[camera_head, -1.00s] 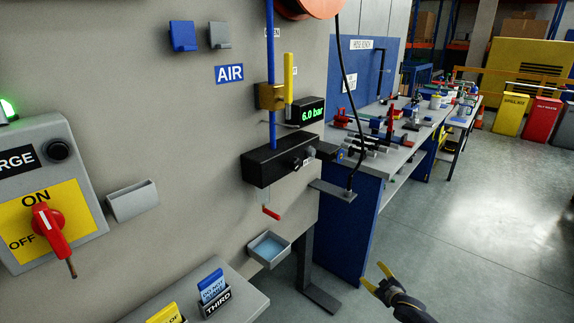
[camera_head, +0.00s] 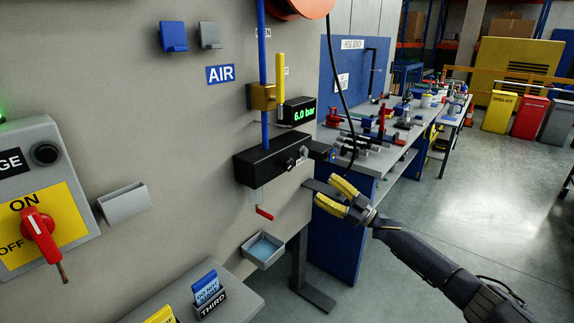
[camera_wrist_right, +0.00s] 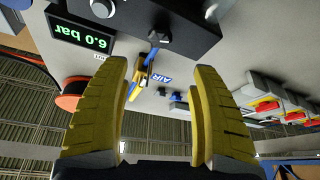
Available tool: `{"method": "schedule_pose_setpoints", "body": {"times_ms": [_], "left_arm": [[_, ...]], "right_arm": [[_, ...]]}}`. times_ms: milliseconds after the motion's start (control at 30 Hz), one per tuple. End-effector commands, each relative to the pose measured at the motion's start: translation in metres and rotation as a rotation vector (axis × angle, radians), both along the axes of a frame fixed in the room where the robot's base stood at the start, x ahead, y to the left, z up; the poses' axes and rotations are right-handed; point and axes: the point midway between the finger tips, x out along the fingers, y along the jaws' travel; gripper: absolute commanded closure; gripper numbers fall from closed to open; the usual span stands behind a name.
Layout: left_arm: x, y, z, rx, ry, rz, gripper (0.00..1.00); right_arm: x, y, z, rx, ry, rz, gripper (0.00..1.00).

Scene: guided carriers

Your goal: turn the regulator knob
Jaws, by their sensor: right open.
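The black regulator block (camera_head: 262,168) is fixed to the grey panel, below a blue pipe. A small knob (camera_head: 290,163) sticks out of its front; its turned angle is too small to tell. The lit display (camera_head: 301,114) reads 6.0 bar. My right gripper (camera_head: 323,192) is open and empty, in front of the panel, below and right of the block, apart from the knob. My left gripper is not in view.
A grey bracket (camera_head: 322,188) and a hanging black hose are close behind my right gripper. A red ON/OFF switch (camera_head: 40,228) is at far left. The floor at right is clear.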

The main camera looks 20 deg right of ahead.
Motion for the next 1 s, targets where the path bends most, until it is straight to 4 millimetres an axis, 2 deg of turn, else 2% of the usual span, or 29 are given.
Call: {"method": "schedule_pose_setpoints", "body": {"times_ms": [600, 1000], "left_arm": [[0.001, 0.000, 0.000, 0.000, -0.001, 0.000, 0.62], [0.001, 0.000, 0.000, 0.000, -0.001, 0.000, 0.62]], "right_arm": [[0.075, 0.071, 0.040, 0.000, -0.002, -0.002, 0.37], [0.104, 0.097, 0.055, -0.002, -0.001, -0.002, 0.37]]}}
